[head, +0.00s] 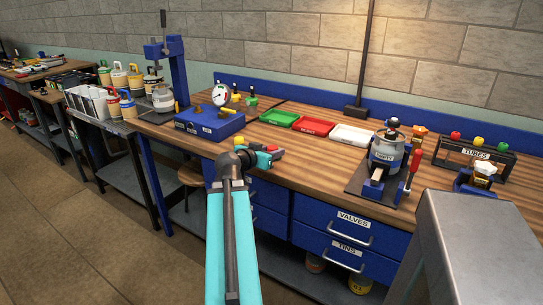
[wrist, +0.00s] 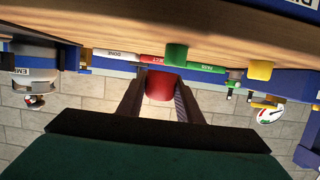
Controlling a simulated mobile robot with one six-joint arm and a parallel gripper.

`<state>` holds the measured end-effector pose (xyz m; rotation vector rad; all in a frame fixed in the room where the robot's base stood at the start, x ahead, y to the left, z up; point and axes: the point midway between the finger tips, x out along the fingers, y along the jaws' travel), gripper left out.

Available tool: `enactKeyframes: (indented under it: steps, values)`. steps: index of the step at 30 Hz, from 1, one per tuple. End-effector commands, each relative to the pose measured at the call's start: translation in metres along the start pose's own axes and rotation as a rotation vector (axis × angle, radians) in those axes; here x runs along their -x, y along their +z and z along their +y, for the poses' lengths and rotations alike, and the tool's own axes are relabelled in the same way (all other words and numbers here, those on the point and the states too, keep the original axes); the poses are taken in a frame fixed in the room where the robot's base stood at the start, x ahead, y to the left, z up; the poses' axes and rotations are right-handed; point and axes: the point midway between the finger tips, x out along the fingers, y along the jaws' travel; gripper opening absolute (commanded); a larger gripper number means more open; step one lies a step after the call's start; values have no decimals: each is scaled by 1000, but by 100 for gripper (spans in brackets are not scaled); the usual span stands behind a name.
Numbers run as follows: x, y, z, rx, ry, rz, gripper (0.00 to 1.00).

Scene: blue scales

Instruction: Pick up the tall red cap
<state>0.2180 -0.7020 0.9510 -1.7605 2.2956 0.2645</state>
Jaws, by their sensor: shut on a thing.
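A red cap (wrist: 160,88) sits between the two dark fingers of my gripper (wrist: 159,98) in the wrist view, with the fingers closed on its sides. In the head view my gripper (head: 264,155) is at the front edge of the wooden bench, and a red piece (head: 272,148) shows at its tip, partly hidden by the gripper. A green piece (wrist: 176,54) and a yellow piece (wrist: 260,70) stand apart from the fingers in the wrist view. I cannot tell whether the red cap touches the bench.
Green (head: 279,117), red (head: 313,126) and white (head: 352,135) trays lie behind on the bench. A blue box (head: 209,123) stands left. A device marked EMPTY (head: 386,155) and a TUBES rack (head: 474,157) stand right. Bare wood lies between my gripper and the trays.

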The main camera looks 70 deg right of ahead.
Motion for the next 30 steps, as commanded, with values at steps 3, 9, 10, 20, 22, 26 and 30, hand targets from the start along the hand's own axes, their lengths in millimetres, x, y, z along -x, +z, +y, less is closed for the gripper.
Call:
enactKeyframes:
  steps: [3, 9, 10, 20, 22, 26, 30]
  values:
    - [-1, 4, 2, -3, 1, 2, 12]
    - [1, 4, 6, -3, 2, 2, 12]
    - [2, 4, 7, -3, 2, 2, 12]
    - [6, 4, 13, -2, 1, 2, 12]
    - [7, 4, 15, -2, 0, 1, 12]
    - [9, 4, 17, -1, -1, 0, 12]
    - [11, 4, 18, 1, -3, 0, 12]
